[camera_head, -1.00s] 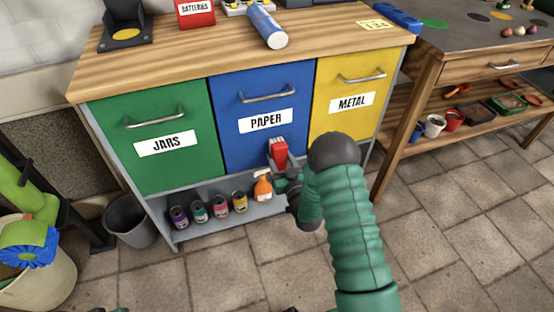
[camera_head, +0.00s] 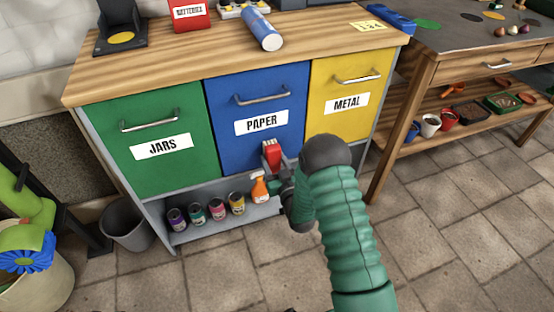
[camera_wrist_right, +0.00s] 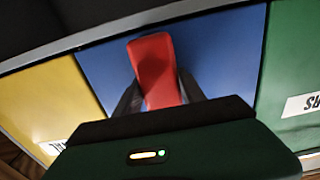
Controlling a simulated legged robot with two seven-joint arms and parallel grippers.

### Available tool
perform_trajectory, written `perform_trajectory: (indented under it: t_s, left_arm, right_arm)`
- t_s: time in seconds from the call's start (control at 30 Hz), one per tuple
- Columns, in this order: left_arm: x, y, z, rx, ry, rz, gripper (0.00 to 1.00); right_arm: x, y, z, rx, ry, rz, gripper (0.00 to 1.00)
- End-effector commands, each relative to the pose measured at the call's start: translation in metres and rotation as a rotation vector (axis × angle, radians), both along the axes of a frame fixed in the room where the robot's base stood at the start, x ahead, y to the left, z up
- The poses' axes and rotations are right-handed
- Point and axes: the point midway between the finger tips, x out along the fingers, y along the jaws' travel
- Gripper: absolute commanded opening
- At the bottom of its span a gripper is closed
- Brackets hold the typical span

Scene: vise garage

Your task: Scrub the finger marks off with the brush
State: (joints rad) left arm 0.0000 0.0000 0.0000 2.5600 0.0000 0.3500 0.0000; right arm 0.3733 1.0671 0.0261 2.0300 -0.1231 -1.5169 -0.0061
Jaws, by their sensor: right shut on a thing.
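The red brush (camera_head: 271,153) is at the lower part of the blue PAPER drawer front (camera_head: 230,110), below its label. My right gripper (camera_head: 277,165) is shut on the brush; my forearm comes in from the lower right. In the right wrist view the red brush (camera_wrist_right: 155,70) stands between the two dark fingers, against the blue front. Its bristles are hidden, and I cannot tell whether they touch the front. I cannot make out any finger marks. My left gripper is not in view.
The green JARS drawer (camera_head: 150,140) and yellow METAL drawer (camera_head: 345,95) flank the blue one. Below, several small cans (camera_head: 198,213) and an orange spray bottle (camera_head: 259,187) stand on the shelf (camera_head: 225,222). A grey bin (camera_head: 126,223) is at left. A workbench (camera_head: 450,72) is at right.

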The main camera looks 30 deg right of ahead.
Motion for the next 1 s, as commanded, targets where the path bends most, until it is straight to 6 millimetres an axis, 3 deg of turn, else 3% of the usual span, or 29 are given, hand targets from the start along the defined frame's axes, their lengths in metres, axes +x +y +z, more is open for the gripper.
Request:
perform_trajectory:
  t_s: [0.17, 0.6, 1.0]
  left_arm:
    - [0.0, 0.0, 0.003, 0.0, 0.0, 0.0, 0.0]
    - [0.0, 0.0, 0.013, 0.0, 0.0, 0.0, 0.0]
    - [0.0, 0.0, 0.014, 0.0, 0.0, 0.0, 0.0]
  right_arm:
    - [-0.004, 0.005, 0.005, 0.0, -0.009, 0.009, 0.0]
    - [-0.055, 0.014, 0.003, 0.0, -0.005, 0.003, 0.0]
    - [-0.063, 0.016, 0.002, 0.0, -0.004, 0.003, 0.0]
